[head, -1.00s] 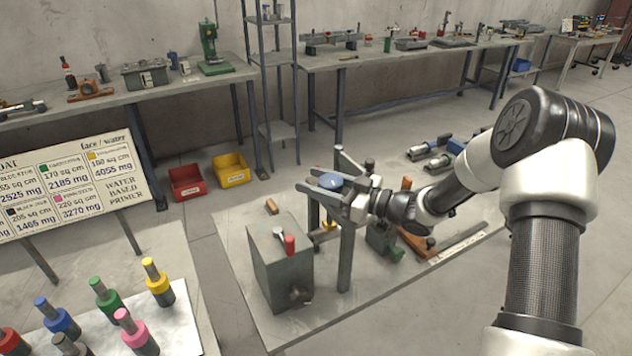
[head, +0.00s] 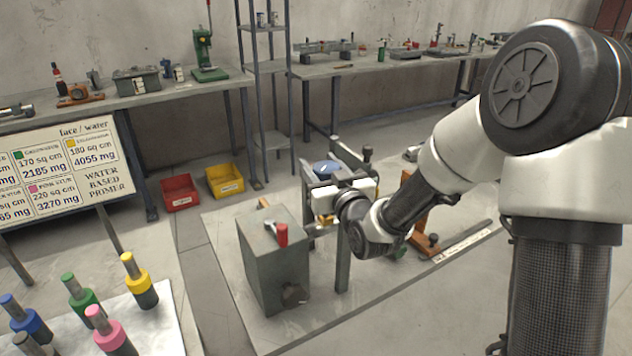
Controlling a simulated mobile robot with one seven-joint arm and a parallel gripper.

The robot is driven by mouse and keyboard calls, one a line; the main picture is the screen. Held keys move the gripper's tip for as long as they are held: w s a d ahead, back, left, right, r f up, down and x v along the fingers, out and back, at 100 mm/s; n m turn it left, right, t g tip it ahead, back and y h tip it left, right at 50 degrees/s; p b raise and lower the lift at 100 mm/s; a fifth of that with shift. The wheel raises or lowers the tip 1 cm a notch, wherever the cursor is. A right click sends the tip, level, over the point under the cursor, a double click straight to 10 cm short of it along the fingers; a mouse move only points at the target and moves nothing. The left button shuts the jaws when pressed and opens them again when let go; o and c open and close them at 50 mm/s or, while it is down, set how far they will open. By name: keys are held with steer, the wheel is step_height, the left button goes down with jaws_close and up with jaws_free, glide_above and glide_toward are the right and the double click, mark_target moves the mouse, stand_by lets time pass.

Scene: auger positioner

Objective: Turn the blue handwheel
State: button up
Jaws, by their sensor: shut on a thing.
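The blue handwheel (head: 325,168) shows as a small blue disc with a pale mark, at the top of the grey frame (head: 343,262) on the floor plate. My gripper (head: 319,188) is at the handwheel's near side, reaching in from the right, with its white body low beside the post. It is shut on the handwheel, at its near edge. The fingertips and the exact contact are small and partly hidden by the gripper body.
A grey box (head: 268,268) with a red-handled lever (head: 282,235) stands close in front of the gripper. An orange bracket (head: 420,222) is to the right. Red (head: 179,192) and yellow (head: 226,180) bins lie behind. Colored cylinders stand at lower left.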

steer(key=m+h+b, duration=0.1)
steer(key=m+t+h+b, duration=0.1)
steer(key=h, duration=0.1)
steer(key=m+h+b, duration=0.1)
steer(key=h+b, duration=0.1)
steer(key=shift+d+f+m, duration=0.25)
steer(key=shift+d+m, duration=0.05)
steer(key=shift+d, duration=0.05)
steer(key=shift+w+d+r+m+h+b, duration=0.1)
steer(key=shift+d+m+h+b, duration=0.15)
steer(key=shift+m+h, duration=0.5)
steer(key=shift+s+d+r+m+h+b, duration=0.1)
steer(key=shift+d+m+h+b, duration=0.2)
steer(key=shift+h, duration=0.9)
steer(key=shift+w+d+r+m+h+b, duration=0.15)
steer(key=shift+m+h+b, duration=0.1)
steer(key=shift+m+h, duration=0.55)
steer(key=shift+d+h, duration=0.1)
steer(key=shift+h, duration=0.15)
steer(key=o, duration=1)
steer(key=shift+o, duration=0.2)
steer(key=shift+f, duration=0.1)
steer(key=s+a+p, duration=0.1)
steer(key=s+a, duration=0.2)
steer(key=s, duration=1.4)
steer(key=shift+a, duration=0.1)
